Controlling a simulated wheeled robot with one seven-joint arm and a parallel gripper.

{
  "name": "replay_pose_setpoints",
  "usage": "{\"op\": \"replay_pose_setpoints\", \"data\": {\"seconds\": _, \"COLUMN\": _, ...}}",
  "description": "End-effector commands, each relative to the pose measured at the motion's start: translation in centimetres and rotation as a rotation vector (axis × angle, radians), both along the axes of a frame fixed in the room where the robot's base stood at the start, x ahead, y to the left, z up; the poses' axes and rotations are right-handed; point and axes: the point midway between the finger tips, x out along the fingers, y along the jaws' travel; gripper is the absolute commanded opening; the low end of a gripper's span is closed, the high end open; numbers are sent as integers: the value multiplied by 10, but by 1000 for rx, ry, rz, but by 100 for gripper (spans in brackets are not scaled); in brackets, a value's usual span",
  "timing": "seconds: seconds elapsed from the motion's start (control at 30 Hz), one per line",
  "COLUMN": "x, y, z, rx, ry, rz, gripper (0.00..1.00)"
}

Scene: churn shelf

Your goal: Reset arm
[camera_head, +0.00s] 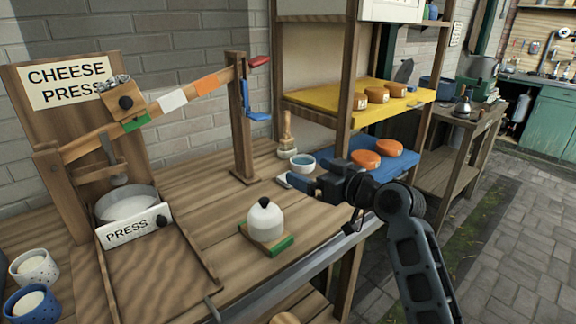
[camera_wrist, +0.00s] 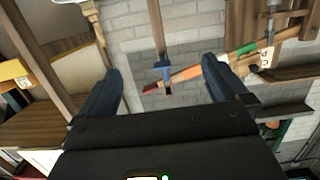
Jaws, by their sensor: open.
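My gripper (camera_head: 302,184) is over the right part of the wooden worktop, in front of the shelf, with my arm reaching in from the lower right. In the wrist view, its two fingers (camera_wrist: 160,85) stand wide apart with nothing between them. Beyond the fingers, that view shows the brick wall (camera_wrist: 190,22) and the press lever (camera_wrist: 215,66) with its red tip.
A white domed weight (camera_head: 265,220) on a green-edged board stands on the worktop (camera_head: 195,190). The cheese press (camera_head: 130,212) is at left, beside two spotted cups (camera_head: 33,268). The shelf holds orange cheeses on a yellow board (camera_head: 330,103) and a blue board (camera_head: 400,162). A brush (camera_head: 287,140) stands behind the bowl.

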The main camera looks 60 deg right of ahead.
Motion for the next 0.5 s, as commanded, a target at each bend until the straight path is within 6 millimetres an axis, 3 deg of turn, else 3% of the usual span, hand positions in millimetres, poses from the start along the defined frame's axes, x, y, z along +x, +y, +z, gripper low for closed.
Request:
{"op": "replay_pose_setpoints", "data": {"seconds": 0.3, "x": -2, "y": 2, "z": -3, "rx": 1, "ry": 6, "rz": -1, "gripper": 100}}
{"op": "replay_pose_setpoints", "data": {"seconds": 0.5, "x": -21, "y": 34, "z": -39, "rx": -2, "ry": 59, "rz": -11, "gripper": 100}}
